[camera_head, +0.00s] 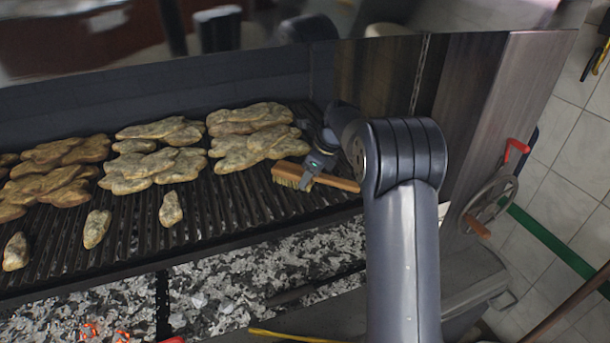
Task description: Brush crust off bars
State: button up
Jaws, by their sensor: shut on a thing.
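The dark grill bars (125,240) run across the grill, sloping a little in the picture. My gripper (308,178) is shut on a wooden-backed brush (340,183) with pale bristles. The brush lies at the right part of the bars, bristles towards the bars; I cannot tell whether they touch. Part of the brush is hidden by my gripper, and my arm covers the area to its right. No crust can be made out clearly on the bars.
Several piles of browned meat pieces (248,135) cover the back and left of the bars. Smaller pieces (171,209) lie in front. Ash and glowing coals (90,329) lie below the front edge. A handwheel (490,205) is at the right. Bars just left of the brush are bare.

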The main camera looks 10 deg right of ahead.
jog(key=shift+w+d, duration=0.2)
jog(key=shift+d, duration=0.65)
jog(key=shift+w+d, duration=0.15)
jog(key=shift+d, duration=0.65)
jog(key=shift+w+d+f, duration=0.1)
jog(key=shift+w+d, duration=0.05)
jog(key=shift+d, duration=0.7)
jog(key=shift+w+d, duration=0.15)
jog(key=shift+d, duration=0.65)
notch_tip(320, 180, up, 6)
jog(key=shift+r, duration=1.55)
